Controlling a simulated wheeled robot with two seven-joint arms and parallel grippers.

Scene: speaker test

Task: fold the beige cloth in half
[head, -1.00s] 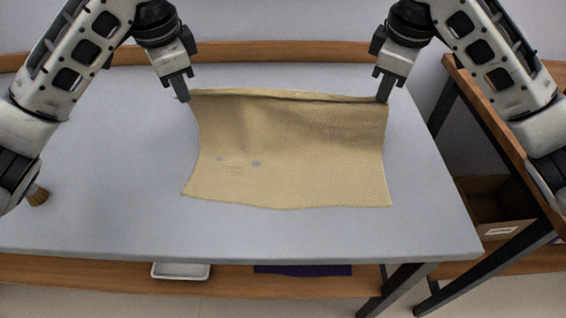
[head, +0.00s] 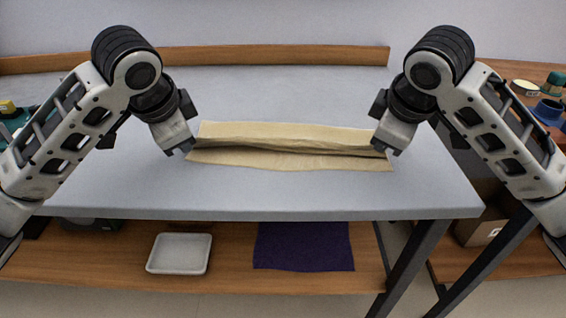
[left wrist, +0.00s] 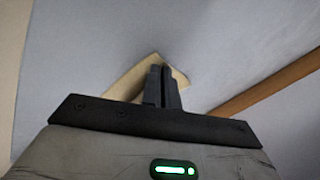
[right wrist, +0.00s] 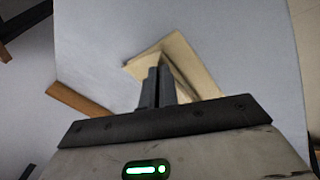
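The beige cloth (head: 285,131) lies across the table as a narrow band with a dark crease along its middle and a flat front strip. My left gripper (head: 185,149) is at its left end and my right gripper (head: 383,149) at its right end, both low over the table. In the left wrist view, the fingers (left wrist: 163,87) are together at a cloth corner (left wrist: 133,78). In the right wrist view, the fingers (right wrist: 157,88) are also together at the cloth's edge (right wrist: 178,52). The fingers hide the pinched cloth itself.
The grey table (head: 290,195) is clear around the cloth. A wooden rail (head: 260,56) runs along its back. On the shelf below are a white tray (head: 180,254) and a purple cloth (head: 303,246). Blue and green items (head: 549,108) stand on a surface at the right.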

